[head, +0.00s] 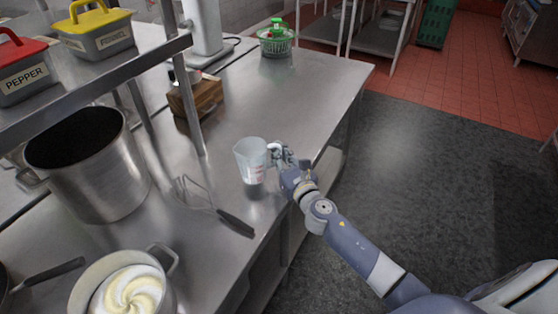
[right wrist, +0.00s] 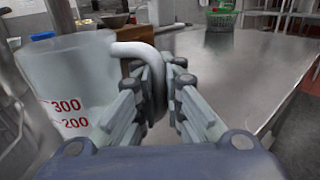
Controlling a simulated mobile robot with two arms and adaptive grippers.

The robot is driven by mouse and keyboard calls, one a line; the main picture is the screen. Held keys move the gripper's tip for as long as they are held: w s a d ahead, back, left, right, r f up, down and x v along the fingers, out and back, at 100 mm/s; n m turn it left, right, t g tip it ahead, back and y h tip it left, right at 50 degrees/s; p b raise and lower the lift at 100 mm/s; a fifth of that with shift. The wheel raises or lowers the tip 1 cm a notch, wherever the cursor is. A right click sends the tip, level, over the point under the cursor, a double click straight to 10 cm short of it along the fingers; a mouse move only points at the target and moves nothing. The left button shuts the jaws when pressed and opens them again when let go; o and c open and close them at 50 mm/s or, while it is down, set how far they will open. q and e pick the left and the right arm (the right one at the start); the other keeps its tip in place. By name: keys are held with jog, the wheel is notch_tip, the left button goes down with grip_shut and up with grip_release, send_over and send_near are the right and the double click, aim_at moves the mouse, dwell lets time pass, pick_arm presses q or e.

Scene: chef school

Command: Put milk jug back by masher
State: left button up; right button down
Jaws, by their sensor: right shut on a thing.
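The milk jug (head: 250,160) is a translucent measuring jug with red markings, upright over the steel counter near its right edge. In the right wrist view the jug (right wrist: 70,85) fills the left side, with its pale handle (right wrist: 140,50) at the fingers. My right gripper (head: 283,158) is shut on the handle from the right; its fingers (right wrist: 165,75) show close together. I cannot tell whether the jug's base touches the counter. A wire-headed utensil with a dark handle (head: 235,222) lies just left and in front of the jug; it looks like a whisk. I cannot make out a masher for certain. My left gripper is not in view.
A large steel pot (head: 90,175) and a pot of cream-coloured swirl (head: 128,292) stand at left. A shelf post (head: 192,100) rises behind the utensil, near a wooden block (head: 195,95). A green basket (head: 276,42) stands at the far end. The counter (head: 310,90) beyond the jug is clear.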

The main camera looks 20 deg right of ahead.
jog(key=f+b, duration=0.2)
jog(key=f, duration=0.1)
jog(key=shift+w, duration=0.2)
jog(key=shift+f, duration=0.2)
jog(key=shift+f, duration=0.1)
jog(key=shift+f+b, duration=0.15)
jog(key=shift+b, duration=0.2)
jog(key=c, duration=1.7)
grip_release()
jog(key=shift+s, duration=0.1)
